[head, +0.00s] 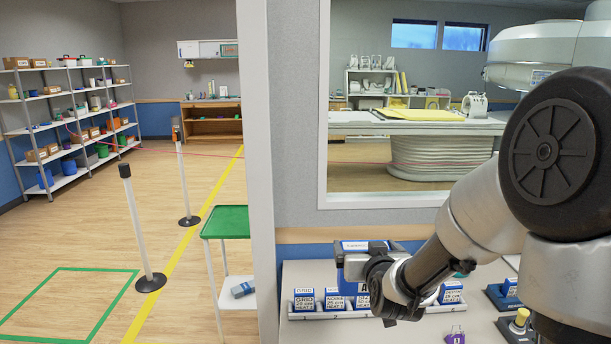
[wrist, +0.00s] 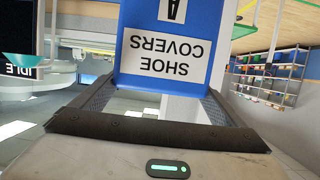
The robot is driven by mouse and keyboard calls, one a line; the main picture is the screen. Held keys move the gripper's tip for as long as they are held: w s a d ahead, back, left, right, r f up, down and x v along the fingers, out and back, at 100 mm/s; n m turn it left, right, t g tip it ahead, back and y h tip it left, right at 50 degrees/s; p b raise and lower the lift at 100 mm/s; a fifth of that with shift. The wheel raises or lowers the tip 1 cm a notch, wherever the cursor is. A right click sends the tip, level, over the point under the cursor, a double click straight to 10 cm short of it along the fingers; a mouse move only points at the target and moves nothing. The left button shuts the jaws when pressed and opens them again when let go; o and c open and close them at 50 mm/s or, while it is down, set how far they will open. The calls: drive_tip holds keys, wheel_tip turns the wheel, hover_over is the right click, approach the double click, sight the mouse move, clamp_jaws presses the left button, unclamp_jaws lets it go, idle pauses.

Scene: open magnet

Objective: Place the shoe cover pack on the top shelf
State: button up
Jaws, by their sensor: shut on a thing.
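The shoe cover pack is a blue box with a white label reading "SHOE COVERS", seen upside down in the wrist view (wrist: 165,62). My gripper (wrist: 152,98) is shut on it, with one finger on each side. In the head view my gripper (head: 366,264) holds the pack (head: 352,267) above the counter, and the wrist partly hides it. A small cart with a green top shelf (head: 226,222) stands left of the counter, beyond the wall's end. Its top looks bare. A metal rack with several shelves (head: 70,66) stands at the far left.
A white numbered holder (head: 335,312) with several blue packs sits on the counter (head: 400,332) below my gripper. The wall's end (head: 257,150) rises between counter and cart. A grey-blue box (head: 242,289) lies on the cart's lower shelf. Barrier posts (head: 140,225) stand beyond.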

sight(364, 295)
drive_tip(key=shift+r+p, duration=0.5)
drive_tip(key=shift+r, duration=0.45)
drive_tip(key=s+f, duration=0.2)
drive_tip(key=f, duration=0.2)
drive_tip(key=s+f, duration=0.2)
drive_tip(key=f, duration=0.2)
drive_tip(key=s+f, duration=0.2)
drive_tip(key=f, duration=0.2)
drive_tip(key=shift+f, duration=0.35)
drive_tip(key=shift+s+f, duration=0.2)
drive_tip(key=shift+s, duration=0.15)
